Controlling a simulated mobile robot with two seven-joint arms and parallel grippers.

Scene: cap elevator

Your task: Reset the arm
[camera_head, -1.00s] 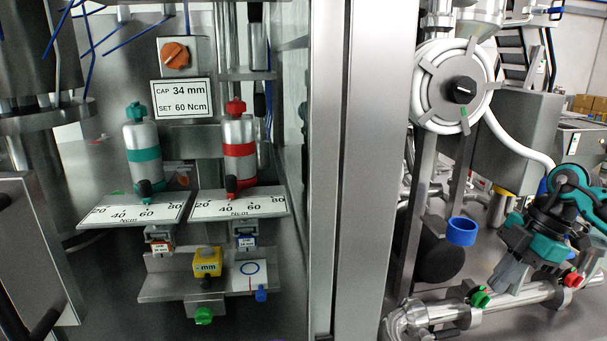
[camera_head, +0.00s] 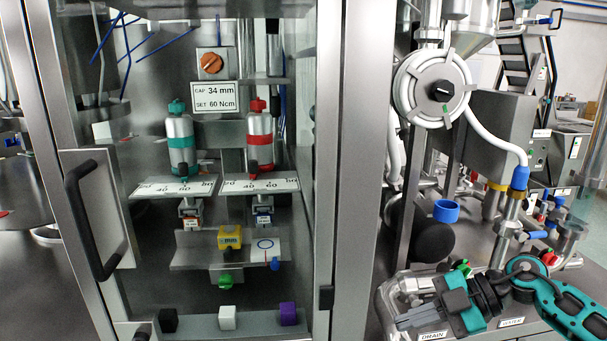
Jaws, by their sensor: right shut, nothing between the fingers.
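My right gripper (camera_head: 402,322), teal and black with grey fingers, is at the lower right in the head view. Its fingers point left and are shut with nothing between them. It is over the pipework with the green and red valve handles, in front of the DRAIN label (camera_head: 432,335). The gripper hides part of the pipe. My right arm (camera_head: 567,303) comes in from the lower right corner. My left gripper is not in view.
A metal cabinet frame (camera_head: 350,180) stands left of the gripper, with a black door handle (camera_head: 85,215). Inside are a teal-banded cylinder (camera_head: 180,145) and a red-banded cylinder (camera_head: 260,138). A blue ring (camera_head: 446,211) and a round hose wheel (camera_head: 432,88) are above the gripper.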

